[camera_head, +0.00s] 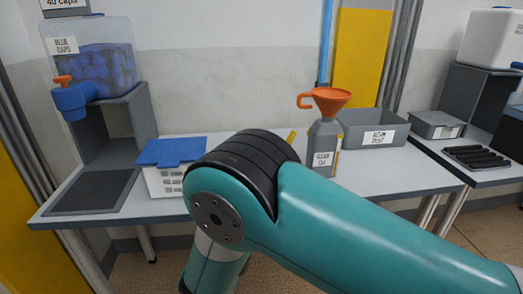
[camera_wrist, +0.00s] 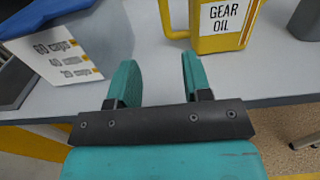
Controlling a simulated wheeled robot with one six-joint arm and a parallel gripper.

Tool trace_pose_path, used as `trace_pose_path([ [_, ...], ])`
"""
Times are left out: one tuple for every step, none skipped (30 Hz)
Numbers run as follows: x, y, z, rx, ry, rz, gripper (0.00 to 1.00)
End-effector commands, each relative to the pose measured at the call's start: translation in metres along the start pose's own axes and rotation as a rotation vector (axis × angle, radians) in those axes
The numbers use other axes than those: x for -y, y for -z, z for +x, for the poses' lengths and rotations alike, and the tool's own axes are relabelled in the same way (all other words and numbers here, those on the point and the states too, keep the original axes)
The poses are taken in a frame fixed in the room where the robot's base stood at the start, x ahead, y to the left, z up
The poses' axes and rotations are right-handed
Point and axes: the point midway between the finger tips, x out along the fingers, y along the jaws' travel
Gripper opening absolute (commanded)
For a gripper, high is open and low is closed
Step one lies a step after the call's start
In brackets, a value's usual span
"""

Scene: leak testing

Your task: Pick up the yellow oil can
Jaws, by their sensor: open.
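The yellow oil can (camera_wrist: 211,44), labelled "GEAR OIL", stands on the table at the top of the wrist view. Its handle is on its left side, and its top is cut off by the frame. In the head view my arm hides nearly all of it; only a small yellow piece (camera_head: 291,136) shows above the arm. My gripper (camera_wrist: 158,62) is open and empty, with both fingers pointing toward the table. The fingers are apart from the can, just short of it, with the handle beyond and slightly right of the gap. The head view does not show my gripper.
A white crate with a blue lid (camera_head: 170,153) stands left of my gripper. A grey bottle with an orange funnel (camera_head: 323,145) and a grey bin (camera_head: 365,150) stand to the right. A blue caps dispenser (camera_head: 95,60) is at far left. Bare table (camera_wrist: 60,105) lies around the fingers.

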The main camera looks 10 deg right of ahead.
Motion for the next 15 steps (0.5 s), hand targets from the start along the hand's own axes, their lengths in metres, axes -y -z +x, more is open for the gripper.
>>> trace_pose_path([
  [0.001, -0.008, 0.004, -0.001, 0.002, -0.001, 0.45],
  [0.001, -0.007, 0.007, -0.001, 0.003, -0.001, 0.45],
  [0.002, -0.007, 0.01, -0.001, 0.003, -0.001, 0.45],
  [0.002, -0.007, 0.012, -0.001, 0.003, -0.001, 0.45],
  [0.002, -0.007, 0.014, -0.001, 0.003, -0.001, 0.45],
  [0.002, -0.007, 0.017, -0.001, 0.002, -0.001, 0.45],
  [0.003, -0.004, 0.024, 0.001, 0.005, 0.004, 0.45],
  [0.004, -0.002, 0.032, 0.001, 0.008, 0.006, 0.45],
  [0.003, -0.002, 0.041, 0.002, 0.006, 0.007, 0.45],
  [0.004, -0.001, 0.048, 0.002, 0.007, 0.007, 0.45],
  [0.003, -0.001, 0.054, 0.002, 0.007, 0.006, 0.45],
  [0.004, -0.001, 0.062, 0.002, 0.007, 0.006, 0.45],
  [0.003, -0.001, 0.068, 0.002, 0.005, 0.005, 0.45],
  [0.003, -0.001, 0.072, 0.002, 0.004, 0.004, 0.45],
  [0.003, 0.0, 0.078, 0.001, 0.004, 0.005, 0.45],
])
